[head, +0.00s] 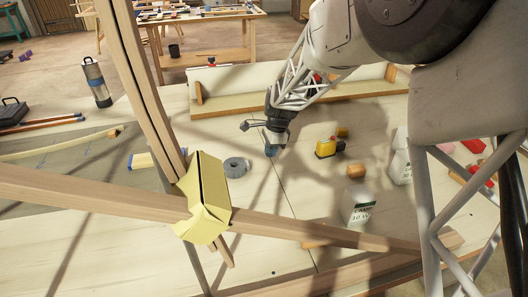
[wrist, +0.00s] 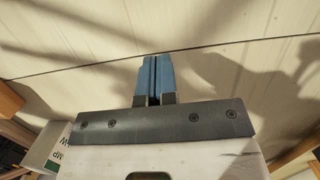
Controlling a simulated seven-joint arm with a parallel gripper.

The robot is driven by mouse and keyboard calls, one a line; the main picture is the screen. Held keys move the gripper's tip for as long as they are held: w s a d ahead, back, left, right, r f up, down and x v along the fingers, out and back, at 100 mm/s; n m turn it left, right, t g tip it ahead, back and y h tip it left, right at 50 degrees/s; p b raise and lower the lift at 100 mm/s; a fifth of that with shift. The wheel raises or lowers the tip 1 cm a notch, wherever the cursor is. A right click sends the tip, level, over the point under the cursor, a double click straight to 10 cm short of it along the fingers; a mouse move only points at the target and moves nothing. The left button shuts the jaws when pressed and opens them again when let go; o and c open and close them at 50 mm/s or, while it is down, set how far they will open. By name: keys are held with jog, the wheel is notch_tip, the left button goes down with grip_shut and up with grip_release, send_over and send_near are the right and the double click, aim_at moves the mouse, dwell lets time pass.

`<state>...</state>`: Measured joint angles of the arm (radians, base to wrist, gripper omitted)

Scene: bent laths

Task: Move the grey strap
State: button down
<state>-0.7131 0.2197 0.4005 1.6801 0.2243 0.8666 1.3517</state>
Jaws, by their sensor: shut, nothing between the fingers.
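A small grey coil (head: 236,167), which looks like the rolled grey strap, lies on the pale bench top in the head view. My gripper (head: 271,150) is over the bench a little to the right of the coil and apart from it. In the wrist view, its blue fingers (wrist: 154,75) are pressed together with nothing between them. Only bare bench boards show beyond the fingertips there; the coil is not visible in that view.
A wooden frame with a yellow block (head: 213,190) crosses the foreground left of the coil. A yellow-and-black tool (head: 328,147), a wooden knob (head: 355,171) and a white labelled bottle (head: 358,206) stand to the right. A board (head: 235,101) lies behind.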

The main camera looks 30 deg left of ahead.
aim_at(240, 164)
jog(key=s+a, duration=0.8)
jog(key=shift+d+f, duration=0.15)
jog(key=shift+f, duration=0.85)
jog(key=shift+d+f, duration=0.1)
jog(key=shift+w+d, duration=0.15)
jog(key=w+d, duration=1.4)
jog(key=shift+d+f, duration=0.25)
jog(key=shift+a+r, duration=0.2)
jog(key=shift+r, duration=0.75)
jog(key=shift+w+r, duration=0.1)
jog(key=shift+r, duration=0.15)
